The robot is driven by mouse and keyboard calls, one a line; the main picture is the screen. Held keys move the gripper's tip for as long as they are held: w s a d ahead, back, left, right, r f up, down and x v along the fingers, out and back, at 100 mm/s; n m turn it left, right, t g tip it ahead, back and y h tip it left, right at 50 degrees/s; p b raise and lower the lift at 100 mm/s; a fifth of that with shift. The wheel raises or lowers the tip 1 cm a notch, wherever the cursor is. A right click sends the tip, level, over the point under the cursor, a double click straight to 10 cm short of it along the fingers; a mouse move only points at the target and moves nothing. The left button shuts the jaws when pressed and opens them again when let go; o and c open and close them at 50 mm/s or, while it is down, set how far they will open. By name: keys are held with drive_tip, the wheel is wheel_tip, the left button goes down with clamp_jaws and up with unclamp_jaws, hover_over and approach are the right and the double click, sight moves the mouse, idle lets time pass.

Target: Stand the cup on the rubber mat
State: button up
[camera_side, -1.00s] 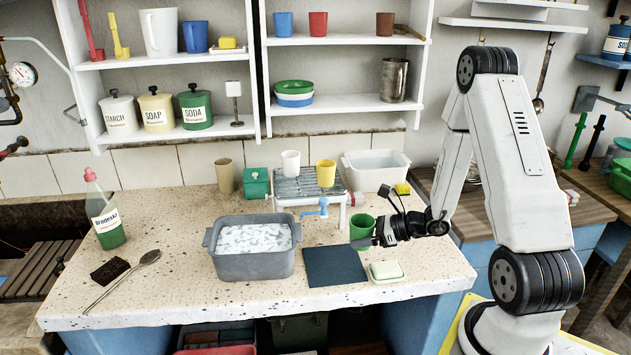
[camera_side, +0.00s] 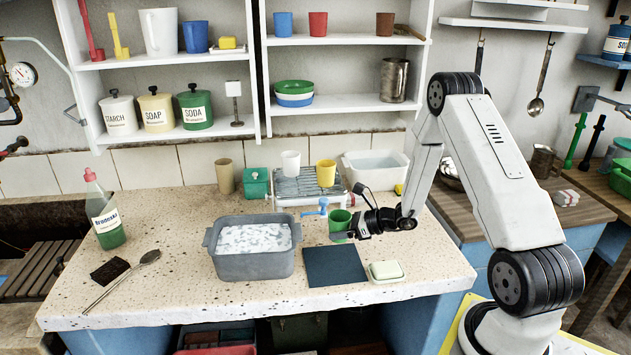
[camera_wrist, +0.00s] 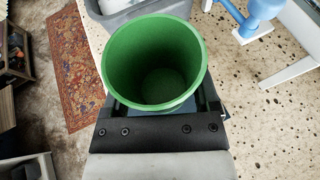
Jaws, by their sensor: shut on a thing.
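A green cup (camera_side: 340,221) is held upright in my gripper (camera_side: 345,237), with its open mouth facing up. In the wrist view the cup (camera_wrist: 154,62) sits between the two jaws, and its inside looks empty. My gripper (camera_wrist: 165,110) is shut on it. The rubber mat (camera_side: 335,267) is a dark blue-grey square lying flat on the stone counter, bare on top. The cup is above and behind the mat's back right part in the side view; its exact height over the counter is hard to tell.
A grey basin of suds (camera_side: 253,265) stands left of the mat. A soap dish (camera_side: 385,271) sits close to its right. Behind are a drain rack (camera_side: 290,187) with white and yellow cups and a blue tap (camera_side: 318,207).

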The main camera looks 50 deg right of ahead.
hover_over(327, 253)
drive_tip(key=f, duration=0.5)
drive_tip(key=shift+s+f, duration=0.25)
drive_tip(key=shift+s, duration=0.05)
drive_tip(key=shift+w+f, duration=0.25)
drive_tip(key=shift+f, duration=1.6)
drive_tip(key=shift+f, duration=0.1)
drive_tip(key=o, duration=1.1)
